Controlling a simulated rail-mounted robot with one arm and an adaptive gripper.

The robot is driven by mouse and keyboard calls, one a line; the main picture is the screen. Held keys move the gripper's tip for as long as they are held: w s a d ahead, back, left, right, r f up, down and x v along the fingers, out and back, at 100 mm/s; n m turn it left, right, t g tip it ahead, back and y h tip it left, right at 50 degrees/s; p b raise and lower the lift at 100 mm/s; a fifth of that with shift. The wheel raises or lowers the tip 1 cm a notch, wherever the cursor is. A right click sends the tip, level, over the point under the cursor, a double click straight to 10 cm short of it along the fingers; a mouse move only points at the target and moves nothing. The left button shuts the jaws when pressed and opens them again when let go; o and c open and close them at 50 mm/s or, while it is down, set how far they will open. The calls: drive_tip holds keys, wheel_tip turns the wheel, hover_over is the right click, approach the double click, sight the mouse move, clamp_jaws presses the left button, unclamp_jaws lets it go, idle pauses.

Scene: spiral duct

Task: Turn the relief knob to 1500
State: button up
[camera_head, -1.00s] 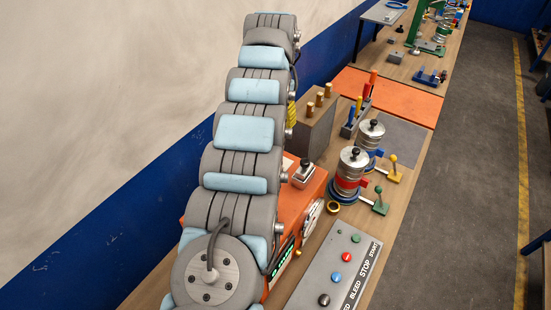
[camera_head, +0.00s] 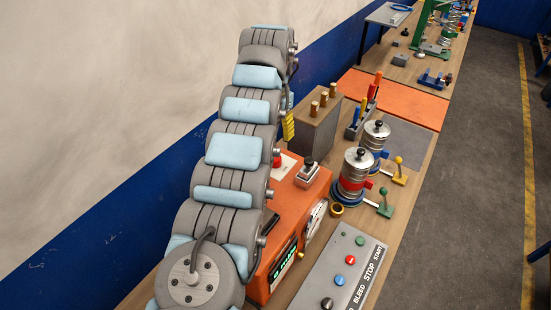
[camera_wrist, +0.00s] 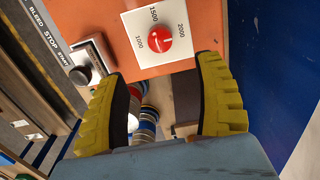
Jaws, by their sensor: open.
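The relief knob (camera_wrist: 153,39) is a round red knob with a small white mark, on a white plate (camera_wrist: 131,22) printed 1000, 1500 and 2000. I cannot read surely which number the mark faces. The plate sits on an orange box (camera_wrist: 95,12). In the head view the knob (camera_head: 277,161) shows just past my arm, on top of the orange box (camera_head: 291,208). My gripper (camera_wrist: 158,70) has two yellow ribbed fingers with dark pads, spread wide and empty. In the wrist picture the knob appears beyond the tips, between them and higher up; the fingers appear apart from it.
A lever switch (camera_head: 308,174) stands on the orange box near the knob and also shows in the wrist view (camera_wrist: 82,75). A grey button panel (camera_head: 340,270) and stacked metal cylinders (camera_head: 355,172) are to the right. A grey block (camera_head: 316,127) stands behind.

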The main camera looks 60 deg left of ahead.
sight(276, 157)
wheel_tip(276, 157, down, 12)
drive_tip(key=p, duration=0.3)
idle(0.3)
drive_tip(key=c, duration=1.2)
